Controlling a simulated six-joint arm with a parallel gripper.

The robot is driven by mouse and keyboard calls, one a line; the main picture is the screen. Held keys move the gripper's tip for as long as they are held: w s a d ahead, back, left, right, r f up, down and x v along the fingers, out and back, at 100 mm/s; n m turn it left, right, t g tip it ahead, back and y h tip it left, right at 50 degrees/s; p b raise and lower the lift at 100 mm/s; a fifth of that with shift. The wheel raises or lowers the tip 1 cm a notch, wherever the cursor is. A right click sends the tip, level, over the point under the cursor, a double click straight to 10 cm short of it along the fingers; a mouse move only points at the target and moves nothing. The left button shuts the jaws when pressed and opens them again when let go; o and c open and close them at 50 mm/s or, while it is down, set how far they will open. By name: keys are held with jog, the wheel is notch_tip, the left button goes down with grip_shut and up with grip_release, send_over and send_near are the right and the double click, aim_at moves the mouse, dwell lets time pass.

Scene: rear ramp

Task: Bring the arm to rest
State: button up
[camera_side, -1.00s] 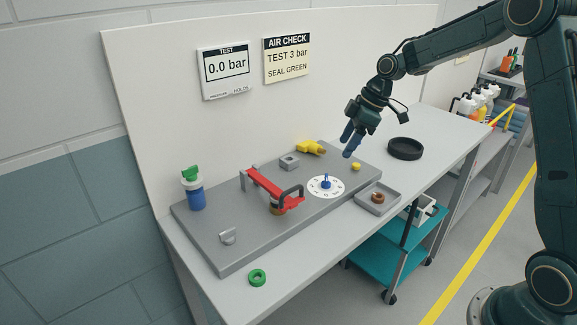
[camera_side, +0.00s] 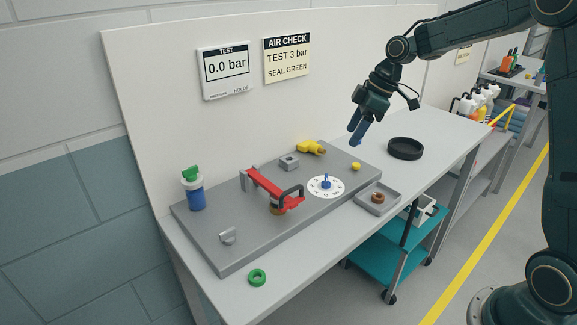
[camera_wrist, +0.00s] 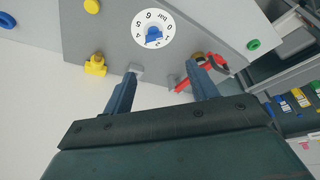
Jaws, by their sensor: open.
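My gripper (camera_side: 358,130) is open and empty, held in the air above the back right part of the grey test plate (camera_side: 225,255). In the wrist view its two fingers (camera_wrist: 162,88) stand apart with nothing between them. On the plate, a red clamp (camera_side: 268,187) sits over a brown part that it partly hides. A white dial with a blue knob (camera_side: 326,182) lies to the clamp's right; it also shows in the wrist view (camera_wrist: 153,36). A yellow fitting (camera_side: 311,147) and a small yellow button (camera_side: 356,166) are near the plate's back and right.
A blue bottle with a green top (camera_side: 195,190) stands at the plate's left. A green ring (camera_side: 257,278) lies at the table's front. A grey tray (camera_side: 364,203) holds a brown ring (camera_side: 378,198). A black round dish (camera_side: 405,149) sits at right. The wall display (camera_side: 225,69) reads 0.0 bar.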

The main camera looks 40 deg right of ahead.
jog(key=s+a+r+m+h, duration=0.1)
jog(key=s+a+r+m, duration=0.1)
jog(key=s+a+r, duration=0.4)
jog(key=s+a+m+t+h, duration=0.2)
jog(key=s+m, duration=0.4)
jog(key=s, duration=1.7)
jog(key=shift+a+r+m, duration=0.3)
jog(key=shift+a+m, duration=0.1)
jog(key=shift+a, duration=0.2)
